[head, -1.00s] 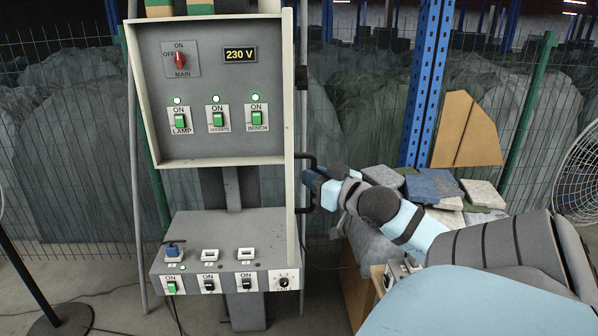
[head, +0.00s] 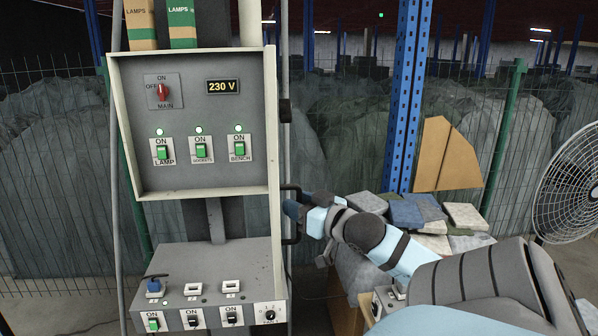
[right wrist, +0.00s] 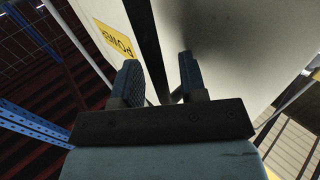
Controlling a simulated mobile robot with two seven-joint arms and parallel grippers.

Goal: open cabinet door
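The grey cabinet (head: 124,110) stands open in the head view, its switch panel exposed. Its door (head: 272,130) shows nearly edge-on along the right side. A black handle (head: 290,232) sticks out to the right from the door's outer face. My right gripper (head: 297,208) is at the handle, its fingertips partly hidden by it. In the right wrist view the fingers of the right gripper (right wrist: 158,82) are apart, with a dark bar (right wrist: 146,40) running between them in front of the pale door face (right wrist: 245,60). Contact with the bar cannot be told. My left gripper is not in view.
A grey switch console (head: 220,270) juts out below the cabinet. A blue post (head: 405,100), stacked slabs (head: 415,212) and a fan (head: 570,185) stand to the right. Wire fencing runs behind.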

